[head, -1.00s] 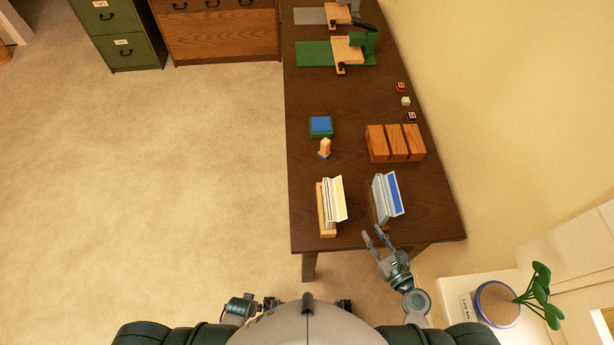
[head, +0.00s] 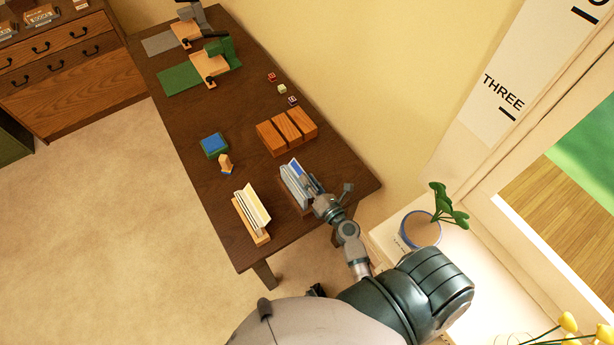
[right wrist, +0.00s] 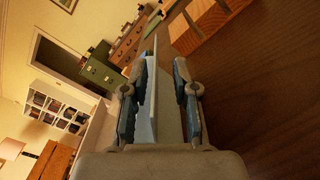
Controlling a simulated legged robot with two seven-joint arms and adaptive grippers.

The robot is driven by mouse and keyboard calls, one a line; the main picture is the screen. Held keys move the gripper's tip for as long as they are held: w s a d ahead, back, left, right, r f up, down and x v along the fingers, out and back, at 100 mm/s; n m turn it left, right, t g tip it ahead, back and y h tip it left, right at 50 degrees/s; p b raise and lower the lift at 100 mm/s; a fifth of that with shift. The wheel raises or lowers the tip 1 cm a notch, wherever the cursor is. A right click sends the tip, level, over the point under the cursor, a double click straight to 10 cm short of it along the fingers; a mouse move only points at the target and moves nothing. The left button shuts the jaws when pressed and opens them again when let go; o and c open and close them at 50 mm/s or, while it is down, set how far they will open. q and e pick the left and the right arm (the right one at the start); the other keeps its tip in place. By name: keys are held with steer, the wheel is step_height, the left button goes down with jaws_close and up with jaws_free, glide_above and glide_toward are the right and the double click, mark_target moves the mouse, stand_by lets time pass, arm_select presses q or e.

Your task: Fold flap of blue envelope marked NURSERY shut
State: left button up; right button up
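The blue envelope (head: 297,169) stands upright among pale blue-grey envelopes in a wooden holder (head: 305,208) near the table's near right end. Its blue part shows at the top; I cannot read NURSERY on it. My right gripper (head: 314,188) is at the right side of this holder and hides part of the envelopes. In the right wrist view its two fingers (right wrist: 158,104) are apart, with a pale panel edge (right wrist: 152,90) and a light blue face (right wrist: 170,118) between or just beyond them. I cannot tell if they touch. My left gripper is not in view.
A second holder with cream envelopes (head: 255,211) stands to the left. Behind are brown wooden blocks (head: 287,132), a blue-topped pad (head: 214,144), a small wooden stamp (head: 225,163), small cubes (head: 282,89) and a green press (head: 222,52). A potted plant (head: 421,230) stands right, on a white surface.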

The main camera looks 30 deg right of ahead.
steer(key=shift+w+a, duration=0.15)
steer(key=shift+w, duration=0.5)
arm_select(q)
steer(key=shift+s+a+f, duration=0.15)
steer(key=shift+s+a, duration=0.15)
arm_select(e)
steer(key=shift+a, duration=0.3)
jaws_close()
steer(key=shift+d, duration=0.15)
